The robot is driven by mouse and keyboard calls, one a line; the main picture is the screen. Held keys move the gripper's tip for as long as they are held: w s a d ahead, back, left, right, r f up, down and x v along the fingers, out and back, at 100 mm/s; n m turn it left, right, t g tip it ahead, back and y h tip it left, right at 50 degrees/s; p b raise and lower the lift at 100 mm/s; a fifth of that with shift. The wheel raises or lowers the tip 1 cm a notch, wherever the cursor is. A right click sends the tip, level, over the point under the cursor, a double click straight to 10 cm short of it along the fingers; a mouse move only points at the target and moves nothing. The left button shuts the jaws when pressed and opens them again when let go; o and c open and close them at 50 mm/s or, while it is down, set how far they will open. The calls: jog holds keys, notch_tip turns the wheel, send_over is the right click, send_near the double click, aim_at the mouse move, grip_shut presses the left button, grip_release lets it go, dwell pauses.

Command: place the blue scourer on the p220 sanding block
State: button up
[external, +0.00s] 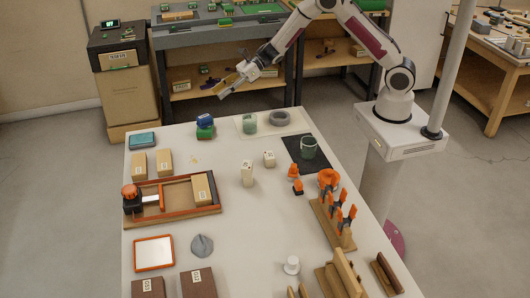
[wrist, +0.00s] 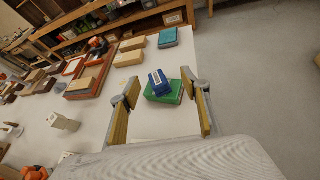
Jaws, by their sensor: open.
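A bright blue block with a white label (wrist: 158,79), which looks like the blue scourer, lies on a green block (wrist: 165,95). The same blue block (external: 205,121) and green block (external: 205,133) show at the table's far edge in the external view. Labelled tan blocks (external: 139,165) (external: 164,162) stand at the left. Another tan block (external: 201,188) sits in the orange-edged tray. The labels are too small to read, so I cannot tell which is P220. My gripper (external: 229,87) is open and empty, above and apart from the blue block, which shows between its fingers (wrist: 160,82).
A teal block (external: 142,140) lies at the table's far left corner. The orange-edged tray (external: 175,210) is nearer. A pale mat (external: 243,123) with a cup and a grey ring is right of the blue block. White blocks (external: 247,174) stand mid-table.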

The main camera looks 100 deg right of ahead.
notch_tip(320, 180, up, 8)
jog(key=m+h, duration=0.3)
jog(key=m, duration=0.2)
jog(key=s+a+r+m+g+h, duration=0.2)
jog(key=s+a+r+m+h, duration=0.35)
jog(key=s+r+m, duration=0.85)
jog(key=s+a+f+m+g+y, duration=0.2)
jog(key=s+a+m, duration=0.7)
jog(key=s, duration=0.5)
jog(key=s+a+f+m+g+y, duration=0.3)
jog(key=s+a+m, duration=0.6)
jog(key=s, duration=0.6)
jog(key=shift+s+a, duration=0.15)
jog(key=shift+a, duration=0.3)
